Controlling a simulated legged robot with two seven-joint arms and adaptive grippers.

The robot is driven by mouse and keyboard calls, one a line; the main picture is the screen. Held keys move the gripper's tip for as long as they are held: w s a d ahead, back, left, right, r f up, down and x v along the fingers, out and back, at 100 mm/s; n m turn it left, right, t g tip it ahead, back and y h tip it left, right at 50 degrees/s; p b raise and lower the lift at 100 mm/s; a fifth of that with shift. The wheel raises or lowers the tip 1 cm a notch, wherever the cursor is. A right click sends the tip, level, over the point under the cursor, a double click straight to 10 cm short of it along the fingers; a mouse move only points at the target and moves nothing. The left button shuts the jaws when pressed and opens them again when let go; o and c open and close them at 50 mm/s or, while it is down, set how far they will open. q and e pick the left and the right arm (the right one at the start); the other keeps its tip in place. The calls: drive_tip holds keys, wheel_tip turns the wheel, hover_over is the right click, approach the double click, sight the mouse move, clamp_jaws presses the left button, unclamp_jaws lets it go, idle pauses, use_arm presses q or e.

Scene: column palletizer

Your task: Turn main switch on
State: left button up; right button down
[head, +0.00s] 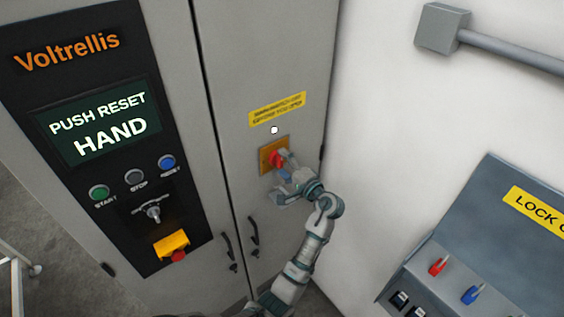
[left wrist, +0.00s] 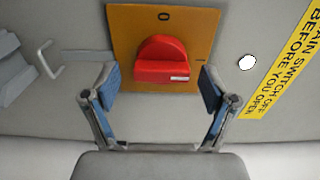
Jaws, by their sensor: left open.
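The main switch is a red rotary knob (head: 276,158) on a yellow-orange plate (head: 264,161) on the grey cabinet's right door. In the left wrist view the knob (left wrist: 162,62) fills the centre of its plate (left wrist: 122,22), with a "0" above it and a mark at the right. A white mark sits at the knob's lower right; I cannot tell its exact setting. My left gripper (head: 284,184) is open right in front of the switch. Its fingers (left wrist: 157,88) stand on either side of the knob's near edge, apart from it. My right gripper is not in view.
A yellow warning label (head: 277,109) and a small white dot (head: 274,130) are above the switch. Door handles (head: 252,236) are below left. A black control panel (head: 130,205) reads "PUSH RESET HAND". A grey lockout box (head: 480,245) is on the right wall.

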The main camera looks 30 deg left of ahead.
use_arm(q)
drive_tip(key=v, duration=1.1)
drive_tip(key=shift+w, duration=0.2)
drive_tip(key=shift+f, duration=0.15)
